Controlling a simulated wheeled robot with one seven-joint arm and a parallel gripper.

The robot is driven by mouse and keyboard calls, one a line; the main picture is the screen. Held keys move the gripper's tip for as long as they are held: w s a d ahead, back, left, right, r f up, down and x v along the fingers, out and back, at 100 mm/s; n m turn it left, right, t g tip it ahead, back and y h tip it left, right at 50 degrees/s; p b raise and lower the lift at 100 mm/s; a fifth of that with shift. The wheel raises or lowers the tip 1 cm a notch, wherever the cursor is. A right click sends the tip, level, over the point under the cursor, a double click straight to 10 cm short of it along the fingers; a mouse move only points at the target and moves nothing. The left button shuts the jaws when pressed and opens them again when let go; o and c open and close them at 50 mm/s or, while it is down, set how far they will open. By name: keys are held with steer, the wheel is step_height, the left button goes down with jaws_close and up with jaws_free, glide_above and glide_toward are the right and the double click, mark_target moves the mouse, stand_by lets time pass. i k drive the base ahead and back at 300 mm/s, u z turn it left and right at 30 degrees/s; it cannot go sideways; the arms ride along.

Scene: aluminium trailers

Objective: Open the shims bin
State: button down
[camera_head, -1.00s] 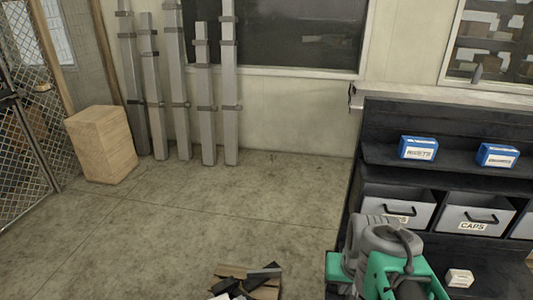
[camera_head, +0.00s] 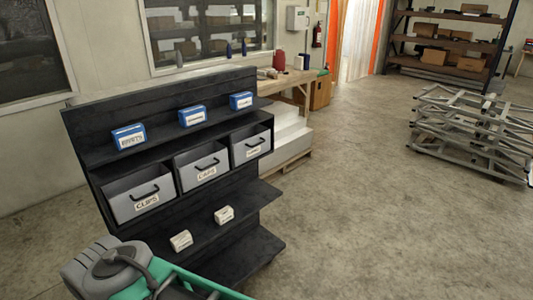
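Three grey bins with black handles sit in a row in the black shelf rack (camera_head: 95,118). The left bin (camera_head: 125,200) is labelled CLIPS and the middle bin (camera_head: 188,177) CAPS. The label on the right bin (camera_head: 240,150) is too small to read, so I cannot confirm that it is the shims bin. All three sit side by side in the rack, with none clearly pulled out. Part of my green and grey arm shows at the bottom left, in front of the rack and apart from the right bin. My gripper's fingers are not in view.
Several blue boxes (camera_head: 192,117) stand on the shelf above the bins, and two white boxes (camera_head: 223,215) on the shelf below. A workbench (camera_head: 292,84) stands behind the rack. Stacked aluminium frames (camera_head: 470,135) are at the right. The floor between is clear.

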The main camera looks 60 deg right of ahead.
mark_target(248, 144)
steer(key=z, duration=2.95)
steer(key=k, duration=0.9)
steer(key=u, duration=0.85)
steer(key=i, duration=1)
steer(key=z, duration=0.9)
steer(key=i, duration=1.05)
